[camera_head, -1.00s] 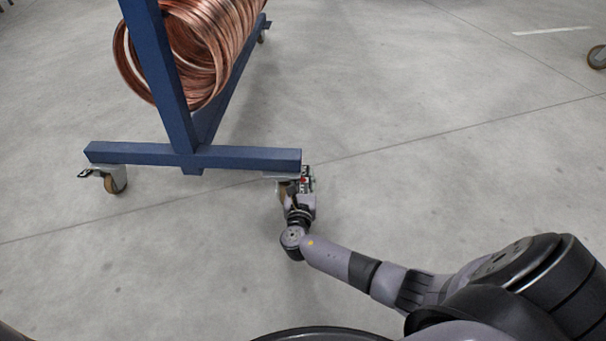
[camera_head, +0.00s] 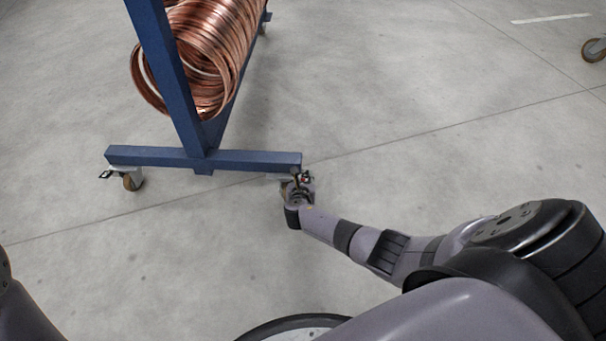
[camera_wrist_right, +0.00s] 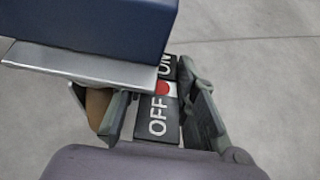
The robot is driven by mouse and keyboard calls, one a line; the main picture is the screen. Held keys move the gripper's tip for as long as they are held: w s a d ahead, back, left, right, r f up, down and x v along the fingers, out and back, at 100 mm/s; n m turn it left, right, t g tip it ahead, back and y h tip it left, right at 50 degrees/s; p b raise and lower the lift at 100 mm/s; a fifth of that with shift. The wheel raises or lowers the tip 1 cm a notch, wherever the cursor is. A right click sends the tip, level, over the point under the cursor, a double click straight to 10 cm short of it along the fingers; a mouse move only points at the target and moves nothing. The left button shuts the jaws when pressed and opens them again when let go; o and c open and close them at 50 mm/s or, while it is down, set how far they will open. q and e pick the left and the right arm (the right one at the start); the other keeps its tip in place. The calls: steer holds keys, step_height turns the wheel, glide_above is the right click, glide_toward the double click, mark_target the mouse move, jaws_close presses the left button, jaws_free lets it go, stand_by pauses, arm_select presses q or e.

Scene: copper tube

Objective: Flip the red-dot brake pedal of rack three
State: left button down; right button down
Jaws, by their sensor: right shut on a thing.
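The blue rack (camera_head: 240,158) stands on casters with its near foot bar crossing the view. The brake pedal (camera_wrist_right: 158,115) shows in the right wrist view as a dark plate with white OFF and ON lettering and a red dot (camera_wrist_right: 166,89) between them. My right gripper (camera_wrist_right: 160,110) is at the caster under the right end of the foot bar, its fingers on both sides of the pedal and shut on it. It also shows small in the head view (camera_head: 304,180), where the pedal is mostly hidden. My left gripper is not in view.
Copper tube coils (camera_head: 215,50) hang on the rack. Another caster (camera_head: 131,180) with a brake lever is under the left end of the bar. A further caster (camera_head: 594,50) shows at the far right. The concrete floor around is clear.

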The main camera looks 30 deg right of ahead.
stand_by(0.4)
steer(key=c, duration=1.3)
jaws_free()
steer(key=v, duration=1.2)
steer(key=shift+r, duration=0.1)
